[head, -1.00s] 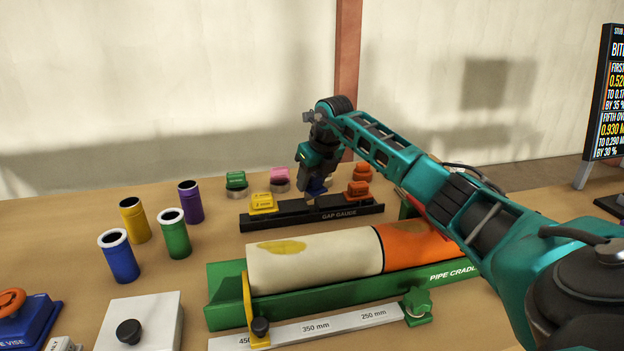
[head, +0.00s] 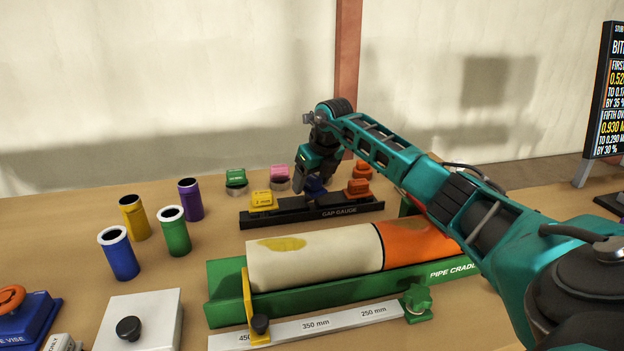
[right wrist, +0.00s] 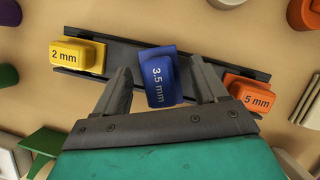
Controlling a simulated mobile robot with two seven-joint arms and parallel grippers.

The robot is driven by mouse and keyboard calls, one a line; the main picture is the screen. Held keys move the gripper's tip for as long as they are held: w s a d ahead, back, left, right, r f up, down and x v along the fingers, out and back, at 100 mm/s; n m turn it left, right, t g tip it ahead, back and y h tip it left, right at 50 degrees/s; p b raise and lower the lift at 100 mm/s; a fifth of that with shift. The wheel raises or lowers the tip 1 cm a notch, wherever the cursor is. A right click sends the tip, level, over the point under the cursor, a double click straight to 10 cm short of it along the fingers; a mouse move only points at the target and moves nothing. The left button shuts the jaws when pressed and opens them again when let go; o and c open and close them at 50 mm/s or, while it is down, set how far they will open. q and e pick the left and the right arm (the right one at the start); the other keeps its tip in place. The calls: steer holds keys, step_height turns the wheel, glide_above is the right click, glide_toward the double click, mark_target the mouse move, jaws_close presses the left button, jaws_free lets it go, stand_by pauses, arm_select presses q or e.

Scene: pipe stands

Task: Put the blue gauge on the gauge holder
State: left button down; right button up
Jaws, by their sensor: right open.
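The blue gauge (right wrist: 159,78), marked 3.5 mm, lies between the spread fingers of my right gripper (right wrist: 164,95) in the right wrist view. It overlaps the middle of the black gauge holder (right wrist: 124,58), between the yellow 2 mm gauge (right wrist: 78,55) and the orange 5 mm gauge (right wrist: 246,92). It is turned slightly relative to them; I cannot tell if it sits fully down. In the head view my right gripper (head: 307,186) is over the holder (head: 340,211), and the blue gauge (head: 316,187) shows partly behind its fingers. My left gripper is out of view.
A pipe (head: 315,259) in a green cradle lies in front. Several coloured cups (head: 173,232) stand at left.

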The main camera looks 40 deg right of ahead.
steer(key=v, duration=1.3)
steer(key=shift+p, duration=0.35)
steer(key=shift+w, duration=0.2)
